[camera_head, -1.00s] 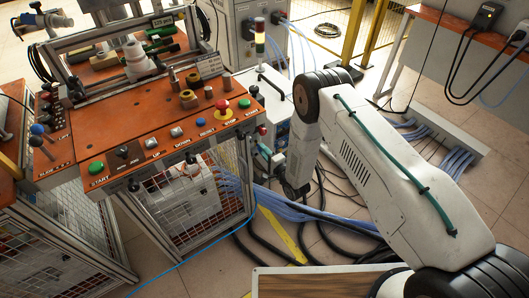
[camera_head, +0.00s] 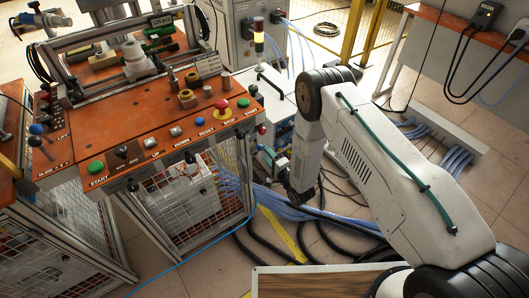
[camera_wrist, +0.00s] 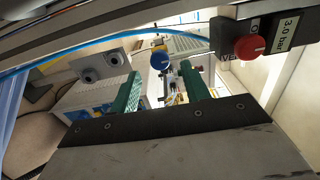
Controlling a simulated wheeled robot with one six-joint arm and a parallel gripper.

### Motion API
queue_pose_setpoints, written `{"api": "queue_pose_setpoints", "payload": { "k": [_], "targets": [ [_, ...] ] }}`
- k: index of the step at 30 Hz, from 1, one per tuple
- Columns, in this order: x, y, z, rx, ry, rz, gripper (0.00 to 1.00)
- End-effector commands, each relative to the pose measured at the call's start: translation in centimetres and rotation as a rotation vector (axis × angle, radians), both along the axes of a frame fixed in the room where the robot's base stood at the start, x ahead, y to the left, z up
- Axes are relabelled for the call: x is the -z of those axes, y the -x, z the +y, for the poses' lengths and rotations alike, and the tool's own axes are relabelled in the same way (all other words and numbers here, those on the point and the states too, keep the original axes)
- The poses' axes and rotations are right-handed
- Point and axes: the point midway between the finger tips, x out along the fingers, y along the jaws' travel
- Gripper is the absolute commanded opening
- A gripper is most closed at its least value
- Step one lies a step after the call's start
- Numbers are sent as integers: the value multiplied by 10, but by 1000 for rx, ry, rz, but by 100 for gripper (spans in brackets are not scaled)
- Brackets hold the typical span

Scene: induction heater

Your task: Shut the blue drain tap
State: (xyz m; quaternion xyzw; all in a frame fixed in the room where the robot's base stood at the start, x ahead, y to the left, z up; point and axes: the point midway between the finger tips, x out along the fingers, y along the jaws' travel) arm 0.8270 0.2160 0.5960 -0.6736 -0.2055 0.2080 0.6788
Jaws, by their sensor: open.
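A round blue knob (camera_wrist: 160,57), which looks like the drain tap, shows between my finger ends in the wrist view. My gripper (camera_wrist: 160,71) is open, with one green finger on each side of the knob in the picture. The fingers hold nothing. The gap in depth between fingers and knob is hard to judge. In the head view my wrist hangs right of the orange bench, and I cannot make out the blue tap there.
A red knob (camera_wrist: 250,47) beside a "3.0 bar" label (camera_wrist: 290,32) is close on the right in the wrist view. The orange control bench (camera_head: 150,125) stands at left in the head view. Dark hoses and blue cables (camera_head: 330,215) lie on the floor.

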Motion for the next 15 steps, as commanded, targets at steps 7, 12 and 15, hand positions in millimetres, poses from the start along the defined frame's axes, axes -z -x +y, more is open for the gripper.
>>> {"api": "queue_pose_setpoints", "payload": {
  "k": [7, 12, 15],
  "targets": [
    [1, 33, -23, 1, 1, 3, 46],
    [0, 41, -28, 0, -1, 1, 46],
    [0, 42, -28, 0, -1, 1, 46]
  ]
}}
